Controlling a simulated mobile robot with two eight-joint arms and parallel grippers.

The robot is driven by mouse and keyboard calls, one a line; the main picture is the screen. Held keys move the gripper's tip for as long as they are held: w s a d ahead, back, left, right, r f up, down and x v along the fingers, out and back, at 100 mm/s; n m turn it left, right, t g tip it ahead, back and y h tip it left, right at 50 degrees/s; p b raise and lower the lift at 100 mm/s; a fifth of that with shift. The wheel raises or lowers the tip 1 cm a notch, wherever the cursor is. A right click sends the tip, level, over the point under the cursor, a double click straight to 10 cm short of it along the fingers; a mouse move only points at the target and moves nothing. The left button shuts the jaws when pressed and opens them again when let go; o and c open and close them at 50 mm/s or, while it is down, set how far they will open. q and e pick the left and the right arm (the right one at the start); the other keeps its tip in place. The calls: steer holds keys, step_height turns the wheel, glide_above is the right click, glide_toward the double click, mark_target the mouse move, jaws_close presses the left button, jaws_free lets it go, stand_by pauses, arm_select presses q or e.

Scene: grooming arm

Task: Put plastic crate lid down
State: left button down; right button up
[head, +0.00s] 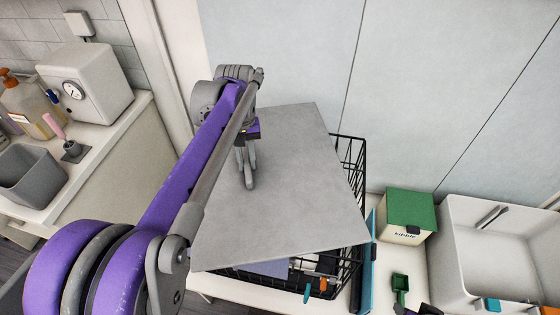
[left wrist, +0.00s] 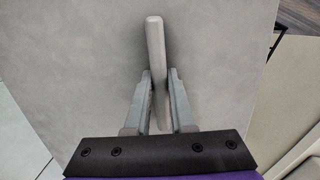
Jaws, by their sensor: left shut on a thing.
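The crate lid (head: 290,195) is a flat grey panel with a bar handle. It lies tilted across the top of a black wire crate (head: 352,160) in the head view and hides most of it. My left gripper (head: 246,178) is shut on the lid's handle, which shows between its fingers in the left wrist view (left wrist: 158,85). The lid's surface (left wrist: 80,60) fills most of that view. I cannot tell whether the lid touches the crate's rim. My right gripper is not clearly in view.
A kibble box with a green lid (head: 411,212) and a white sink (head: 500,245) stand to the right. A blue panel (head: 368,262) stands beside the crate. A green scoop (head: 400,285) lies in front of the box. A counter with bottles (head: 30,105) is at left.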

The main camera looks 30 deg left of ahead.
arm_select(q)
steer(key=f, duration=0.5)
steer(key=shift+s+f, duration=0.1)
steer(key=shift+s, duration=0.15)
steer(key=shift+w+f+b, duration=0.1)
steer(key=shift+f+b, duration=0.25)
steer(key=shift+f, duration=1.9)
steer(key=shift+f, duration=0.15)
steer(key=c, duration=0.8)
jaws_free()
steer(key=shift+o, duration=0.2)
steer(key=r, duration=0.8)
steer(key=w+a+r+p, duration=0.1)
steer(key=r, duration=0.3)
steer(key=shift+r, duration=0.15)
